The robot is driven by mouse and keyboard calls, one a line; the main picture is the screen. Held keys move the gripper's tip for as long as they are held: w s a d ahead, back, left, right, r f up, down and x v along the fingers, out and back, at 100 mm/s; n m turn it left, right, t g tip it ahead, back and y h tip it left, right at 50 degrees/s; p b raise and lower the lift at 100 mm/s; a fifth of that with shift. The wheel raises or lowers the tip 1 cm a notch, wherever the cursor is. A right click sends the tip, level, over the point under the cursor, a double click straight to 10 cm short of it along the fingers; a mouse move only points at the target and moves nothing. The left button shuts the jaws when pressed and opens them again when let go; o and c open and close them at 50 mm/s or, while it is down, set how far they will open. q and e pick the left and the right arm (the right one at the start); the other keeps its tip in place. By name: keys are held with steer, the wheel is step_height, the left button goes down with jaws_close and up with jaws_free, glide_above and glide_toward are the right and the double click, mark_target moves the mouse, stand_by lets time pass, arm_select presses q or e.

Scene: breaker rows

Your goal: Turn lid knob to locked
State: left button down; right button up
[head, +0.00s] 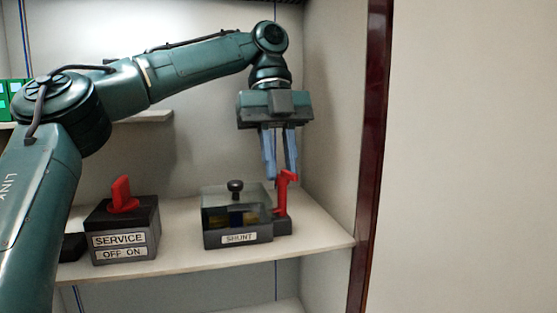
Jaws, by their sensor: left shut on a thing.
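The SHUNT box (222,239) stands on the shelf. It has a see-through lid (215,199) lying flat over it, with coloured parts dimly visible inside. A black lid knob (235,188) stands upright on the lid; its locked or unlocked setting cannot be read. A red lever (284,199) rises at the box's right side. My left gripper (280,177) points down from above, with its blue fingers at the top of the red lever and shut on it. It is to the right of the knob and apart from it. My right gripper is not in view.
A SERVICE switch box (124,240) with a red handle (123,196) and OFF ON label stands left of the SHUNT box. Green items (12,98) sit on an upper shelf at far left. The shelf (290,248) ends near a dark red cabinet post (374,150).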

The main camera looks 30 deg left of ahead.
arm_select(q)
steer(key=shift+w+d+m+g+y, duration=0.15)
steer(key=shift+m+g+y, duration=0.2)
steer(key=shift+m, duration=1.25)
steer(key=c, duration=1.3)
jaws_free()
